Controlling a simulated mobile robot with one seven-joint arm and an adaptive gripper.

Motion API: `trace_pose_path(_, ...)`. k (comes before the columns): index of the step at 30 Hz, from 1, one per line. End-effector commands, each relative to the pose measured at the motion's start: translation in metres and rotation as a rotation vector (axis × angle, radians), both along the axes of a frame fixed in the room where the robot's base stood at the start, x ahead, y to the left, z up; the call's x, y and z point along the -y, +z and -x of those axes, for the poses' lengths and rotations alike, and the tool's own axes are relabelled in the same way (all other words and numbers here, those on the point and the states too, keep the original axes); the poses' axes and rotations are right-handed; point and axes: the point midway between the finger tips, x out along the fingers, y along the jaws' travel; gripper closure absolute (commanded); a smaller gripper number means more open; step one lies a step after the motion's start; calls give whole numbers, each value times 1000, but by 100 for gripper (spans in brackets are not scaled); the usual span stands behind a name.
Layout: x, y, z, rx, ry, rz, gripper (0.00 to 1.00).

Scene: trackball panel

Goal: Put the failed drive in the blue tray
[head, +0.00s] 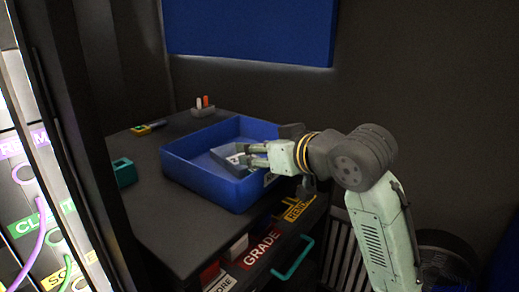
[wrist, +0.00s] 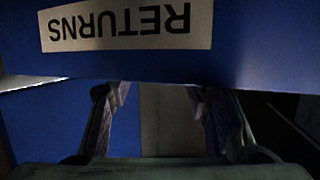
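The blue tray (head: 207,188) stands on a dark cart top. A grey box with a white label, which looks like the drive (head: 228,155), lies tilted inside it. My gripper (head: 251,155) reaches over the tray's right wall, with its fingertips close beside the drive; the head view does not settle whether they touch. In the wrist view my two fingers (wrist: 160,100) are apart. A grey-brown surface, possibly the drive (wrist: 168,125), shows between them, with blue visible beside the left finger. The tray's blue wall with an upside-down RETURNS label (wrist: 125,25) fills the top. Any failure mark is unreadable.
A green holder (head: 124,172) stands left of the tray, a yellow-and-dark item (head: 147,127) behind it. A small grey stand (head: 203,110) holds white and orange pieces at the back. Labelled drawers with a teal handle (head: 292,258) are below. The front left cart top is clear.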

Motion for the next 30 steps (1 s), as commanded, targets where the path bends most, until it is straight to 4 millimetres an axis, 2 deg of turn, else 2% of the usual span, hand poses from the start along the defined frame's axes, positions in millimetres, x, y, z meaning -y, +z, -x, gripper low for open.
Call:
trace_pose_path(3,-2,-4,1,-7,5,6,44)
trace_pose_path(14,1,-3,4,-8,5,6,44)
trace_pose_path(17,9,3,13,-5,3,5,44)
trace_pose_path(30,59,34,78,-1,0,2,44)
